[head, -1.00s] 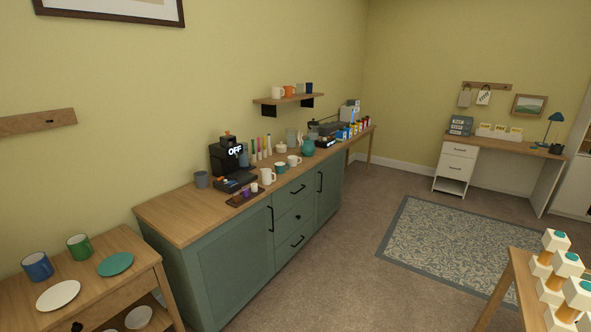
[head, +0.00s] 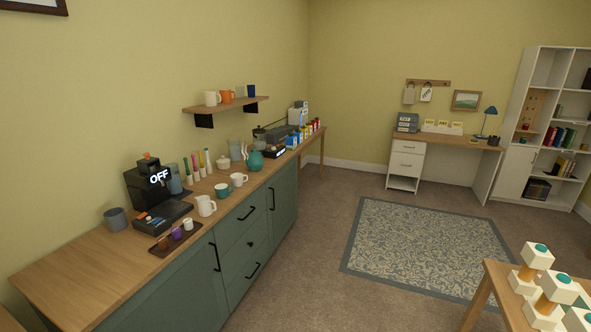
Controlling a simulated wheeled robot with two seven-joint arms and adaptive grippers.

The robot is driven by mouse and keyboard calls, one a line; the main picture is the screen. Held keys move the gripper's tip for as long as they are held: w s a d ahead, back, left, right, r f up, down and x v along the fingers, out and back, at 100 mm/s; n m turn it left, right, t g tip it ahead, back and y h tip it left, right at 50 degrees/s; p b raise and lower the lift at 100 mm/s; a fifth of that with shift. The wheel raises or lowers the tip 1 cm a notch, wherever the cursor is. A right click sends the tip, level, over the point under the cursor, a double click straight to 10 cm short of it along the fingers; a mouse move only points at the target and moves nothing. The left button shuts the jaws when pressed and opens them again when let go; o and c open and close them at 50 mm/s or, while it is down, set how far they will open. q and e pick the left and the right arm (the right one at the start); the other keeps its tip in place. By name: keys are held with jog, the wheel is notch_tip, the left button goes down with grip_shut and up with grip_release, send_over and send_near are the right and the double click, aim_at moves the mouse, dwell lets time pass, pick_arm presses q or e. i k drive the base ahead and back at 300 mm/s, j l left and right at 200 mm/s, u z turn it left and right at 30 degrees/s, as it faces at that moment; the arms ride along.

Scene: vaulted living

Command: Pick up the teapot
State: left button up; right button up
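A small teal, round-bodied vessel (head: 255,161), which looks like the teapot, stands on the wooden top of the green sideboard (head: 120,249), toward its far half. Its spout and handle are too small to make out. A teal cup (head: 222,190) and two white mugs, one nearer (head: 206,206) and one farther (head: 238,180), stand on the near side of it. A white lidded pot (head: 222,161) stands behind them near the wall. Neither of my grippers shows in the head view.
A black coffee machine (head: 152,190) with an OFF sign and a dark tray (head: 175,238) of small cups stand at the near end. A wall shelf (head: 226,105) hangs above. A table with stacked blocks (head: 548,290) is at the lower right. Carpet and a patterned rug (head: 425,245) leave open floor.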

aim_at(254, 164)
jog(key=i+z, duration=0.5)
jog(key=i, duration=0.3)
jog(key=i+l+u, duration=0.15)
jog(key=i, duration=0.65)
jog(key=i+u, duration=0.4)
jog(key=i+l+u, duration=0.2)
jog(key=u, duration=0.25)
jog(key=i+l+u, duration=0.6)
jog(key=u, duration=0.25)
jog(key=i+l+u, duration=0.25)
jog(key=l, duration=0.3)
